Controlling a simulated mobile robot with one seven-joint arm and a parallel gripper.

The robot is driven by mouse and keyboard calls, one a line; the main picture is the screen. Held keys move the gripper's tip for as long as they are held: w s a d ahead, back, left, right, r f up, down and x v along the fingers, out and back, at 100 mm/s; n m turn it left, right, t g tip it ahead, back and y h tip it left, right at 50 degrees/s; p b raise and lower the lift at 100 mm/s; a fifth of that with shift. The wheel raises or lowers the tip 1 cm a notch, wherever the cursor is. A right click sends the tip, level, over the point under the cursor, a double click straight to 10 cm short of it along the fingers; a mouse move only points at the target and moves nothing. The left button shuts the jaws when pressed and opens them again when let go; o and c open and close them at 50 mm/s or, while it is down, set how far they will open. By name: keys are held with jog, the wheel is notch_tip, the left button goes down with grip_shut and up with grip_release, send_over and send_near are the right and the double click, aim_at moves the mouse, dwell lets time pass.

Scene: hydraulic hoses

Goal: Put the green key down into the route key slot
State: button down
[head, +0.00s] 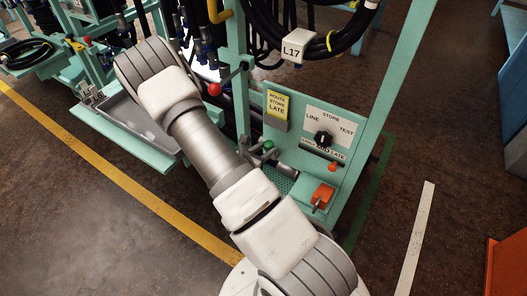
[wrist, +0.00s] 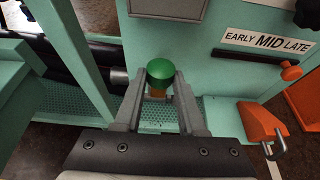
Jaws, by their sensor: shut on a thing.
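The green key (wrist: 160,71) has a round green head and is between my gripper's fingertips (wrist: 160,80) in the wrist view. A small orange-brown part (wrist: 157,93) shows just under the head; I cannot tell whether it belongs to the key or the slot. My gripper is shut on the key, above a perforated teal shelf (wrist: 215,108). In the head view the green key (head: 268,145) shows beside my gripper (head: 262,154), in front of the teal panel. I cannot clearly make out the route key slot, and the key's lower end is hidden.
Right of my gripper is an orange block with a metal piece (wrist: 262,125). The panel has a black selector knob (head: 323,138), an EARLY MID LATE slider with an orange knob (wrist: 290,73) and a yellow ROUTE STORE LATE card (head: 277,105). A teal post (head: 238,80) stands close by.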

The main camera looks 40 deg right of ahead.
aim_at(271, 144)
jog(key=shift+w+d+f+b, duration=0.15)
jog(key=shift+w+d, duration=0.15)
jog(key=shift+d, duration=0.45)
jog(key=shift+w+d+r+b, duration=0.15)
jog(key=shift+w+d, duration=0.15)
jog(key=shift+d, duration=0.4)
jog(key=shift+f+b, duration=1.1)
jog(key=shift+f, duration=0.4)
jog(key=shift+c, duration=2)
grip_release()
jog(key=shift+a, duration=0.1)
jog(key=p+v, duration=0.4)
jog(key=v, duration=1.3)
jog(key=shift+s+a+p, duration=0.15)
jog(key=shift+s+p, duration=0.05)
jog(key=shift+p, duration=0.15)
